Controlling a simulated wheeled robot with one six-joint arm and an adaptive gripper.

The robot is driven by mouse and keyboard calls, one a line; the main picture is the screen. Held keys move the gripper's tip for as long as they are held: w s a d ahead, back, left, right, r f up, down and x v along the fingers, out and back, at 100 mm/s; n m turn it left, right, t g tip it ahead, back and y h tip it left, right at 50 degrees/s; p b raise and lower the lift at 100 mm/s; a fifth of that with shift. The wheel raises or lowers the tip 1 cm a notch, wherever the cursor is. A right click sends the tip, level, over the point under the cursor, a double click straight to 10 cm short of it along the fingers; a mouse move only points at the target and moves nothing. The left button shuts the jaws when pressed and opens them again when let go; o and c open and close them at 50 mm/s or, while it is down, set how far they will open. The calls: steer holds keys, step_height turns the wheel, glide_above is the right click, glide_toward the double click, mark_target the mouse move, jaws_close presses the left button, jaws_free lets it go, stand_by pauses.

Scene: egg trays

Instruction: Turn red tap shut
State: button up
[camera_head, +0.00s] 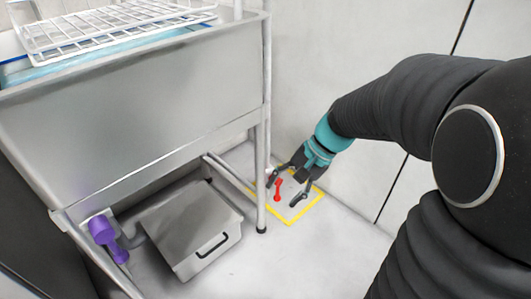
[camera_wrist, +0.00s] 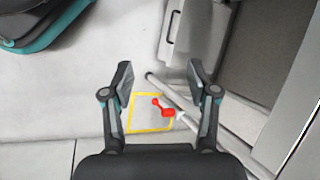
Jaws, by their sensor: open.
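The red tap (camera_head: 278,189) is near the floor in the corner beside the sink stand's leg, within a yellow square outline (camera_head: 291,222). In the wrist view the red tap (camera_wrist: 167,112) shows between and beyond the fingertips, with its lever pointing up and left. My gripper (camera_head: 288,189) is open, with one finger on each side of the tap in the head view; it also shows open and empty in the wrist view (camera_wrist: 160,78). I cannot tell how far the fingers are from the tap, and no contact is visible.
A metal sink stand (camera_head: 130,120) holds a white wire rack (camera_head: 115,25). Its leg (camera_head: 261,170) stands close to the tap. A grey lidded box (camera_head: 190,225) and a purple object (camera_head: 103,232) are below it. A wall is close behind; the floor in front is clear.

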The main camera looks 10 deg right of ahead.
steer(key=w+d+f+m+t+y+b, duration=0.1)
steer(key=w+d+f+m+t+y, duration=0.2)
steer(key=w+f+m, duration=0.45)
steer(key=w+d+f+m+y+b, duration=0.15)
steer(key=w+f+m+y, duration=0.3)
steer(key=w+f, duration=0.5)
steer(key=m+t, duration=0.9)
steer(key=m, duration=0.1)
glide_toward(278, 197)
steer(key=shift+h, duration=0.25)
steer(key=x, duration=0.7)
steer(key=f+b+x, duration=0.1)
steer(key=x, duration=0.2)
steer(key=shift+w, duration=0.4)
steer(key=shift+c, duration=0.2)
jaws_close()
